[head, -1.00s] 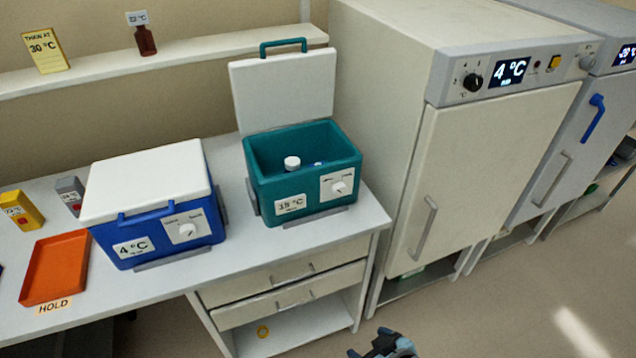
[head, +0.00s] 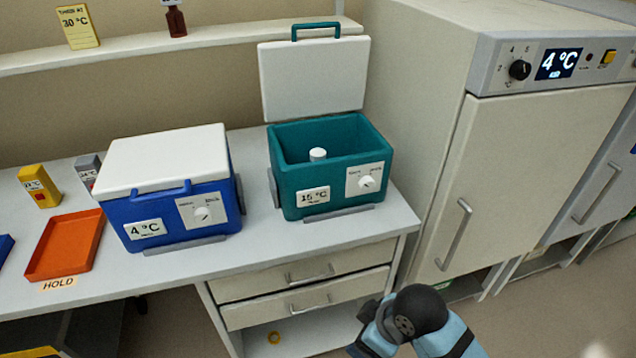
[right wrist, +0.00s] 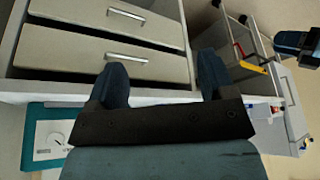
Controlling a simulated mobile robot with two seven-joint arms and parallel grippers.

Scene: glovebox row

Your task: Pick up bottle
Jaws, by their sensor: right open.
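A bottle with a white cap (head: 318,154) stands inside the open teal cooler box (head: 290,187), labelled 15 °C. Only its top shows above the box's front wall in the head view. A small brown bottle (head: 176,22) is on the wall shelf, cut off by the top edge. My right arm shows low in the head view, below the cooler and in front of the drawers; its fingertips are not clear there. In the right wrist view my right gripper (right wrist: 162,82) is open, with nothing between its fingers.
The teal box's white lid (head: 315,78) stands raised behind it. A closed blue cooler (head: 178,222), labelled 4 °C, stands to its left. An orange tray (head: 84,262) lies farther left. Drawers (head: 300,286) are below the bench; a 4 °C cabinet (head: 540,150) stands at right.

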